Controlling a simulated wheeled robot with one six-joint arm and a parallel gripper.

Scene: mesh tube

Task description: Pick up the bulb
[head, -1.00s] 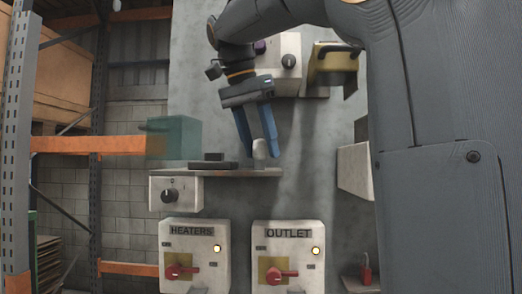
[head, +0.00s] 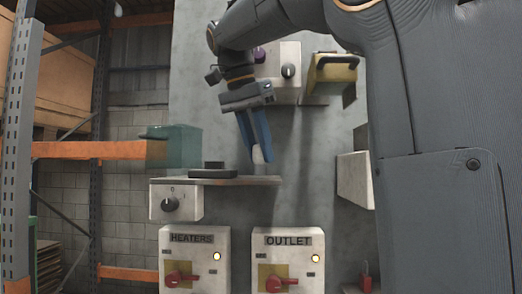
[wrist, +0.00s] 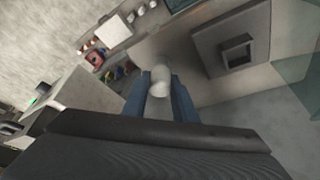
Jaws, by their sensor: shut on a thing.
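The white bulb (head: 258,154) is between the blue fingertips of my gripper (head: 257,153) in the head view. My gripper is shut on it and points down, holding it a little above the right part of the grey shelf (head: 240,181). In the wrist view the bulb (wrist: 160,80) shows as a pale rounded shape between the two blue fingers (wrist: 160,92). The fingers hide part of its sides in the head view.
A dark stepped block (head: 213,170) stands on the shelf to the left of the bulb. A translucent green box (head: 178,146) is farther left. A yellow box (head: 332,72) and a white knob box (head: 285,68) are on the wall above. HEATERS and OUTLET panels are below.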

